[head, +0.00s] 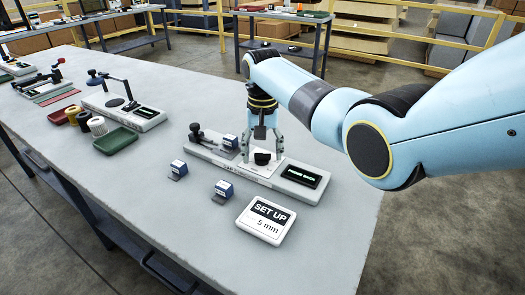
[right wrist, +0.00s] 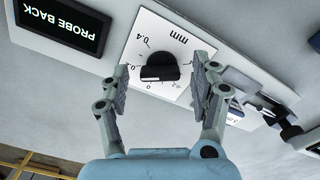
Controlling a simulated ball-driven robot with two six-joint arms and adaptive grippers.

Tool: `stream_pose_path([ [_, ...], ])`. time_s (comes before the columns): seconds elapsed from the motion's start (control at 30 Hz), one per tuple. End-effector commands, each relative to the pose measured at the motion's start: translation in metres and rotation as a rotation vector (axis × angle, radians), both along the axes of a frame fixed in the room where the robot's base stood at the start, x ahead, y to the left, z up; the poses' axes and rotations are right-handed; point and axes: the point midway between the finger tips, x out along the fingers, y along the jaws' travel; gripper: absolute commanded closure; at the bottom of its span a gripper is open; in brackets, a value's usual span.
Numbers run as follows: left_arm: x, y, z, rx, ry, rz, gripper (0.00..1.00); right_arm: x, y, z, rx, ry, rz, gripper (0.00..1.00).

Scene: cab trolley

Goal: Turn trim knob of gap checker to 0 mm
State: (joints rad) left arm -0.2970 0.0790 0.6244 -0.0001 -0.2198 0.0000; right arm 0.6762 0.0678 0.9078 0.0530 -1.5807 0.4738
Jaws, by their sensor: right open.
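The gap checker (head: 216,160) is a long grey base on the table, with a white dial plate, a dark clamp-like part at its left end and a display (head: 301,176) at its right. The black trim knob (right wrist: 160,68) sits on the white dial plate (right wrist: 150,30), marked in mm; it also shows in the head view (head: 262,157). The display reads "PROBE BACK" in the right wrist view (right wrist: 60,22). My right gripper (right wrist: 160,85) is open, its fingers on either side of the knob with gaps visible. In the head view it points down over the knob (head: 263,150). My left gripper is out of view.
A card reading "SET UP 5 mm" (head: 265,220) lies in front of the checker. Small blue-and-white blocks (head: 178,169) (head: 222,191) stand nearby. A green tray (head: 116,141), spools and another instrument (head: 140,117) are further left. The table's front middle is clear.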

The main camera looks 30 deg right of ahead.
Motion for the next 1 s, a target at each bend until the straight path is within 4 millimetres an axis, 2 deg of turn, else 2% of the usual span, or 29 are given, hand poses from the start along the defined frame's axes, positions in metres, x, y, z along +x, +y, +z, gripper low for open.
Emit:
stream_pose_path([
  [0.07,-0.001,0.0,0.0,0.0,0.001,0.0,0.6,0.0,0.0,0.0,0.0,0.0,0.0,0.37],
  [0.5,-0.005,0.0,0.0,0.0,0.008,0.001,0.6,0.0,0.0,0.0,0.0,0.0,0.0,0.92],
  [0.77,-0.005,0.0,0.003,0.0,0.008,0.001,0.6,0.0,0.0,0.001,0.0,0.0,0.026,0.92],
  [1.0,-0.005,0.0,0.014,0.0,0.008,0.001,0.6,0.0,0.0,0.003,0.001,0.001,0.146,0.92],
])
